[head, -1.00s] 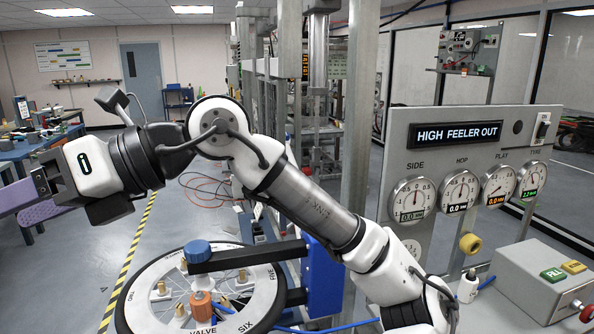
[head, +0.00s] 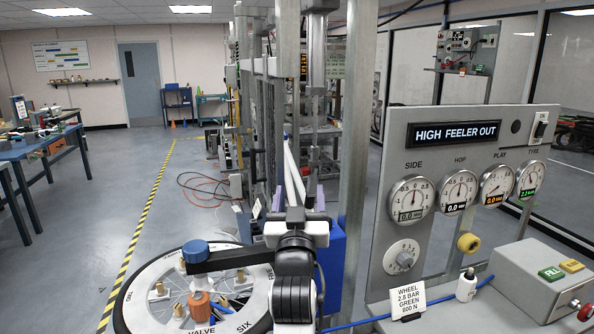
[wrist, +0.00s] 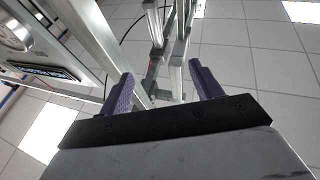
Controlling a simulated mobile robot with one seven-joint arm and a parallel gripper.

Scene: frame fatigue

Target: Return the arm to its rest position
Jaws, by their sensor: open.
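My arm (head: 294,290) is drawn in at the lower middle of the head view, beside the wheel fixture. My gripper (head: 298,196) points up and away from the head camera, its two purple fingers standing apart. In the wrist view my gripper (wrist: 161,76) is open, with nothing between the fingers. Tiles and bright panels that look like the ceiling lie beyond it. The hand's body hides part of the frame and column behind it.
The wheel (head: 140,305) with its blue-knobbed arm (head: 196,251) is close at lower left. The gauge panel (head: 470,150) and a button box (head: 543,280) stand at right. Metal posts (head: 356,120) rise behind my gripper. Open floor (head: 100,220) lies left.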

